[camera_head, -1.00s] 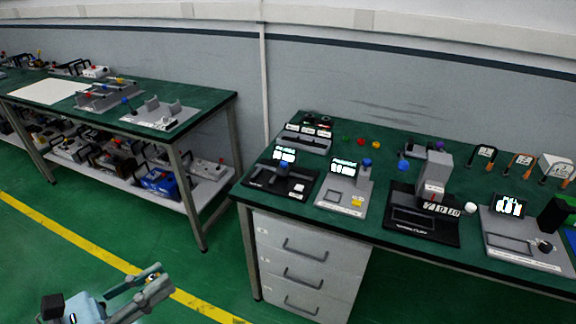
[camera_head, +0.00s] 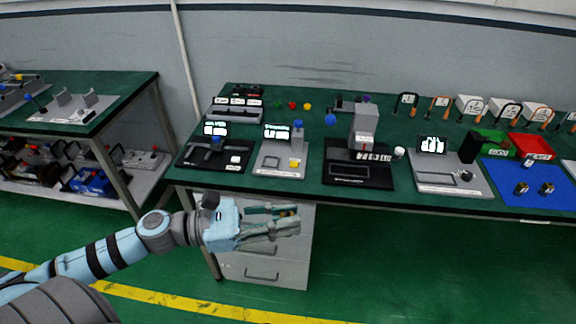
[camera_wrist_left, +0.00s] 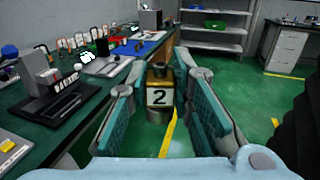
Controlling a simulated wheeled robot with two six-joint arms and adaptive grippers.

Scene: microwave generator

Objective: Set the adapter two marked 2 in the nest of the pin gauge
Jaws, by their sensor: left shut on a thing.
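My left gripper (camera_head: 282,222) is shut on the adapter marked 2 (camera_wrist_left: 159,97), a brass-coloured block with a dark 2 on a white label. The block sits between the fingers in the left wrist view and is mostly hidden by them in the head view. The gripper is in the air in front of the bench, before the grey drawers. Several instruments stand on the bench, among them a grey one with a lit screen (camera_head: 434,173). Their labels are too small to tell which is the pin gauge. My right gripper is not in view.
Grey drawers (camera_head: 262,262) are under the bench. The floor in front is clear.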

